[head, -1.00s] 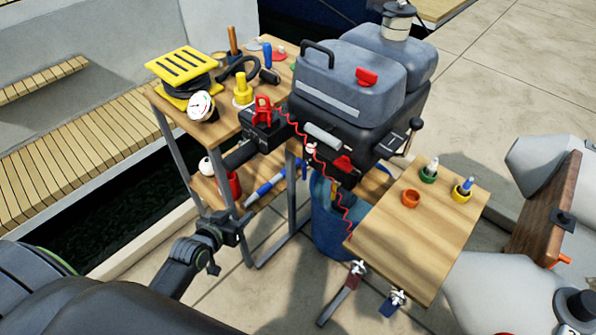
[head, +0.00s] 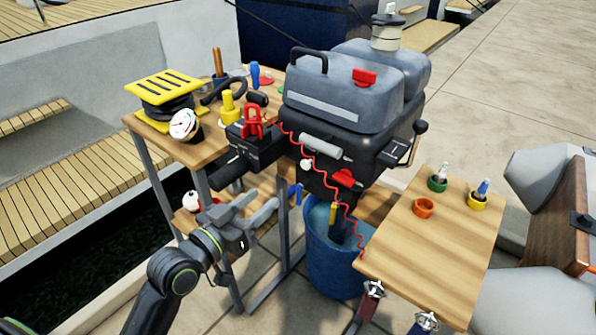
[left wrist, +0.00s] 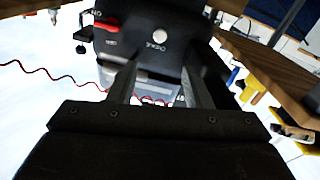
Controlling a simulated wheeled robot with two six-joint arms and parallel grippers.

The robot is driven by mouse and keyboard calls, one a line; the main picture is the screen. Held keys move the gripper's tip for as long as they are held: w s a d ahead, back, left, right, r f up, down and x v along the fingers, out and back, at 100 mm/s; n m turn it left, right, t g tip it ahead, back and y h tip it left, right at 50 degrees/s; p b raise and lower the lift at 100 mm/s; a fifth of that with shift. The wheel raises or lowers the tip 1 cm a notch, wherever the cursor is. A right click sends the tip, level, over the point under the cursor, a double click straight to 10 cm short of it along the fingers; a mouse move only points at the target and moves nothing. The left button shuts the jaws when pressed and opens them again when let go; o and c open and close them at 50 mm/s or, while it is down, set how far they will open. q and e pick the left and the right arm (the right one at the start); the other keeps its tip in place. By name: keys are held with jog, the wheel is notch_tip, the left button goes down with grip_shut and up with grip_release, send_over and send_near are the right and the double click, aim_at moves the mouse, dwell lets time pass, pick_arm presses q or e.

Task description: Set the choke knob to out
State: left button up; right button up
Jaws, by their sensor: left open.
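The choke knob (head: 306,165) is a small white round knob on the front of the black outboard motor (head: 340,130). It also shows in the left wrist view (left wrist: 158,35), with upside-down lettering beside it. Whether it is pushed in or pulled out is hard to tell. My left gripper (head: 268,202) is open and empty, below and to the left of the knob in the head view. In the left wrist view its two fingers (left wrist: 159,72) point towards the motor front, the knob appearing beyond and between them. The right gripper is out of view.
A red switch (head: 345,178) sits near the knob, and a coiled red cord (head: 322,172) hangs across the motor front. A black tiller arm with a red clip (head: 254,122) juts left. A blue bucket (head: 330,265) stands below. A wooden table (head: 440,240) is at right.

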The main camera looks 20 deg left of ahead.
aim_at(304, 166)
pick_arm(q)
jog(key=x, duration=1.3)
jog(key=shift+b, duration=0.4)
grip_shut()
